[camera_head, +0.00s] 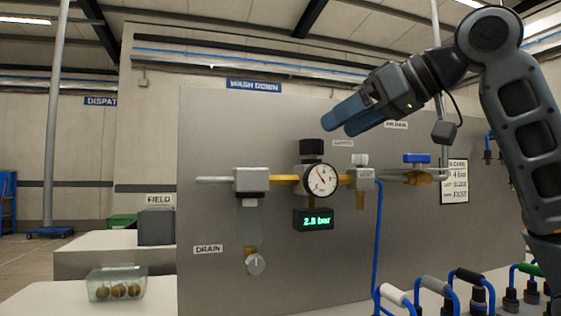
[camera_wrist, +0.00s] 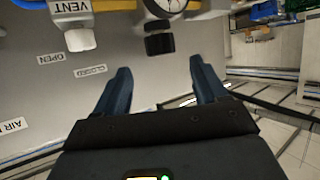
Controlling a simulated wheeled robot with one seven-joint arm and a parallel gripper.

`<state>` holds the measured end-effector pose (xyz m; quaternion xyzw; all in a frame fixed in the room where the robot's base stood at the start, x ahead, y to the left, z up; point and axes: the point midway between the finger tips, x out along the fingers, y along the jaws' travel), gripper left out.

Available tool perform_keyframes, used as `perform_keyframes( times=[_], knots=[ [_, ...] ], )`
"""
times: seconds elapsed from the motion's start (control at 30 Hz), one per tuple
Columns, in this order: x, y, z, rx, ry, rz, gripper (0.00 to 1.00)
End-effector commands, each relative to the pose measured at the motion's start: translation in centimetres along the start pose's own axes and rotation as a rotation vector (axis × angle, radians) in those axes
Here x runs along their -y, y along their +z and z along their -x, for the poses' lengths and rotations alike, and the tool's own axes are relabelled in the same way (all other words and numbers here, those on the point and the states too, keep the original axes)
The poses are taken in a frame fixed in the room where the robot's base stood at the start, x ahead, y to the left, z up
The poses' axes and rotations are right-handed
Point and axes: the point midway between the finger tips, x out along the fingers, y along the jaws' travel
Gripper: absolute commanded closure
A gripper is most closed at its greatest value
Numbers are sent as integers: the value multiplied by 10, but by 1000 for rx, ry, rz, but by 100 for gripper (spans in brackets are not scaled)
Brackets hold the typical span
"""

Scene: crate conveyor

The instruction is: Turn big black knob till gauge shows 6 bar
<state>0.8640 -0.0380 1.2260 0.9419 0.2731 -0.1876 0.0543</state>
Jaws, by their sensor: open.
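The big black knob (camera_head: 311,147) stands on top of the regulator body on the grey panel. The round gauge (camera_head: 320,180) is just below it, and a green digital readout (camera_head: 313,220) shows 2.8 bar. My gripper (camera_head: 338,126) is open and empty, above and to the right of the knob, its blue fingers pointing left and down. In the wrist view the black knob (camera_wrist: 158,40) lies beyond the gap between the fingertips (camera_wrist: 160,66), apart from them. Part of the gauge (camera_wrist: 166,6) shows at the top edge there.
A white vent knob (camera_head: 360,160) sits right of the gauge, near a blue valve handle (camera_head: 417,158). A drain knob (camera_head: 256,264) is lower left. A blue hose (camera_head: 377,250) hangs down the panel. Several hose couplings (camera_head: 468,290) stand front right. A clear bin (camera_head: 116,284) is at left.

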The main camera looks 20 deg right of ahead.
Motion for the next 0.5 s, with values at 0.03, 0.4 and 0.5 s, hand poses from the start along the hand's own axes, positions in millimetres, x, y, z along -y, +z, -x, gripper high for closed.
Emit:
perform_keyframes(
  times=[0.03,0.4,0.5],
  knots=[
    [0,2,-2,1,1,0,28],
    [0,2,-52,2,-1,0,28],
    [0,1,-64,1,-1,0,28]
  ],
)
